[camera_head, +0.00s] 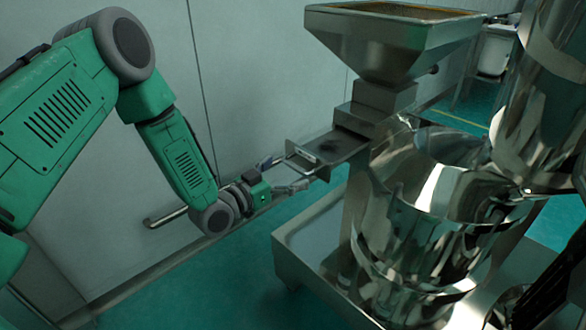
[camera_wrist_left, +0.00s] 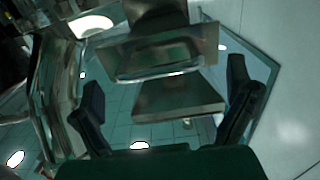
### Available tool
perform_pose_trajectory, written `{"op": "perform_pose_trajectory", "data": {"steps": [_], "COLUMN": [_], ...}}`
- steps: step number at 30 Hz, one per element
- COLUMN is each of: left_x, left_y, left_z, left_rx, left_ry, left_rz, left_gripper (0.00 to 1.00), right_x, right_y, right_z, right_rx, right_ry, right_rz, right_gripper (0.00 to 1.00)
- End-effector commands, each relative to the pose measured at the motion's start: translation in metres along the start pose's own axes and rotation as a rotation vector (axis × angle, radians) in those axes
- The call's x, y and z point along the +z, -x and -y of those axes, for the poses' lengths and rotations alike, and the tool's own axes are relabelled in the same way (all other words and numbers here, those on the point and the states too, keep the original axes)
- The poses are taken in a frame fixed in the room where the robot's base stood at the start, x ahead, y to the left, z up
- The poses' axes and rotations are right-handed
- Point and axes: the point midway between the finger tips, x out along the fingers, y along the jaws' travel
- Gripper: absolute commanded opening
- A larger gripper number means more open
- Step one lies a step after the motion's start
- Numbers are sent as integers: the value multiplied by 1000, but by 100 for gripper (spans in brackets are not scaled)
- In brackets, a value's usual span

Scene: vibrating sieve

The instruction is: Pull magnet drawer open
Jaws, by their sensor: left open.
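The magnet drawer (camera_head: 333,147) is a flat metal piece with a loop handle (camera_head: 299,157) at its front. It juts out to the left from the metal housing (camera_head: 372,113) below the hopper. My left gripper (camera_head: 293,171) is open at the handle, with one finger on either side of it. In the left wrist view, the handle (camera_wrist_left: 160,73) lies between the spread fingers of my left gripper (camera_wrist_left: 164,75), with visible space on both sides. Whether a finger touches it, I cannot tell. My right gripper is not in view.
A metal hopper (camera_head: 390,45) sits above the housing. The shiny round sieve body (camera_head: 430,200) stands right of the drawer on a metal base (camera_head: 300,240). A pale wall (camera_head: 240,80) with a bar handle (camera_head: 165,217) is behind my left arm. Green floor lies left of the base.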

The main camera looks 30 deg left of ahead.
Motion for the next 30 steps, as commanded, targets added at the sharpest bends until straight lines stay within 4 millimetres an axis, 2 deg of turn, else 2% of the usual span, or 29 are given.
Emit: {"op": "perform_pose_trajectory", "data": {"steps": [1, 6, 12, 18, 30], "left_x": [1, 2, 2, 2, 2], "left_y": [12, 50, 81, 92, 92], "left_z": [1, 2, 2, 2, 2], "left_rx": [-2, -3, -2, -3, -2], "left_ry": [2, 3, 2, 1, 0], "left_rz": [3, 3, 2, 2, 1], "left_gripper": [97, 97, 97, 97, 97], "right_x": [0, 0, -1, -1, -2], "right_y": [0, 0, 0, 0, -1], "right_z": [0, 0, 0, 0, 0], "right_rx": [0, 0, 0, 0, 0], "right_ry": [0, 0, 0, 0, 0], "right_rz": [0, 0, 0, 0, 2], "right_gripper": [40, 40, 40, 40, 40]}}
